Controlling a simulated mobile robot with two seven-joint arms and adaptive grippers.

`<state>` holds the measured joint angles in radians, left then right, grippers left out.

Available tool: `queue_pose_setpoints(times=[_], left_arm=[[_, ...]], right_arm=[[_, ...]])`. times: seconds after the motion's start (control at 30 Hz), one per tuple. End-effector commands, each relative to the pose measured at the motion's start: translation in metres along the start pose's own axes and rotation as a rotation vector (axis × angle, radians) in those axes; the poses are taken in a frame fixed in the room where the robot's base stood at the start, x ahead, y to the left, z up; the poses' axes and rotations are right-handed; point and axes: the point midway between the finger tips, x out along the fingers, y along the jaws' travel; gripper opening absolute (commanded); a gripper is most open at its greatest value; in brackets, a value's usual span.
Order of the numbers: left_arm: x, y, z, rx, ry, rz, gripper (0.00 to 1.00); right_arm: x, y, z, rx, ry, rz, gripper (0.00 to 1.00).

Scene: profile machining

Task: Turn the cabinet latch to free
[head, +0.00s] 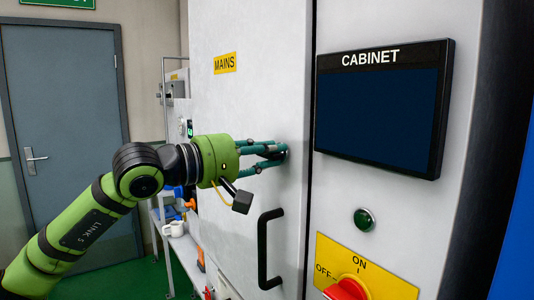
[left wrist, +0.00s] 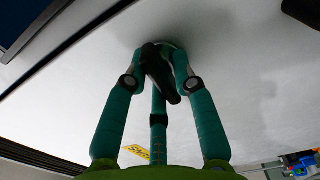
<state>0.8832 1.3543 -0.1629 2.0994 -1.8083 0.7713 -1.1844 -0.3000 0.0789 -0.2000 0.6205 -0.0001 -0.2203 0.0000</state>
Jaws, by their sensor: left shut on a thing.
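The cabinet door (head: 250,110) is a pale grey panel with a yellow MAINS label (head: 225,63). My left gripper (head: 278,153) is at the door's right side, above the black handle, with its fingers against the door. In the left wrist view its teal fingers close around a dark latch (left wrist: 160,73) on the door surface. The latch is elongated and slants in that view. In the head view the fingers mostly hide the latch. My right gripper is in neither view.
A black bar handle (head: 266,250) stands out below my left gripper. Right of the door seam are a CABINET screen (head: 380,105), a green button (head: 364,219) and a red switch (head: 346,289) on a yellow plate. A shelf with a white mug (head: 174,229) stands left.

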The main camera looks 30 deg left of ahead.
Motion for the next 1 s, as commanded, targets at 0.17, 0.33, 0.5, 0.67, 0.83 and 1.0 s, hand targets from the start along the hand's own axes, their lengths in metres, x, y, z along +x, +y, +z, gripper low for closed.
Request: queue_pose_setpoints(times=[0.17, 0.33, 0.5, 0.67, 0.83, 1.0], left_arm=[[-0.0022, 0.0079, -0.0014, 0.016, 0.005, 0.021, 0.0], [-0.0023, 0.0081, -0.0015, 0.017, 0.005, 0.021, 0.0], [-0.0021, 0.0074, -0.0015, 0.016, 0.005, 0.02, 0.45], [-0.0013, 0.0047, -0.0008, 0.012, 0.003, 0.013, 0.45], [-0.0018, 0.0021, -0.0008, 0.008, 0.002, 0.007, 0.45], [-0.0077, 0.0002, -0.0021, 0.004, 0.003, 0.005, 0.45]], right_arm=[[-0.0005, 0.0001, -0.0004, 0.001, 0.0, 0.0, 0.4], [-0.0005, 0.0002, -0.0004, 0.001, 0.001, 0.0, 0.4], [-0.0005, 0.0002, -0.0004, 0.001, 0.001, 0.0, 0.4], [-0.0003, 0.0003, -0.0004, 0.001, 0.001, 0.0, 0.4], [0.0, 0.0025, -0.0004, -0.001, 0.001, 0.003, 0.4], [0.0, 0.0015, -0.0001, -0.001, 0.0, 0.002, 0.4]])
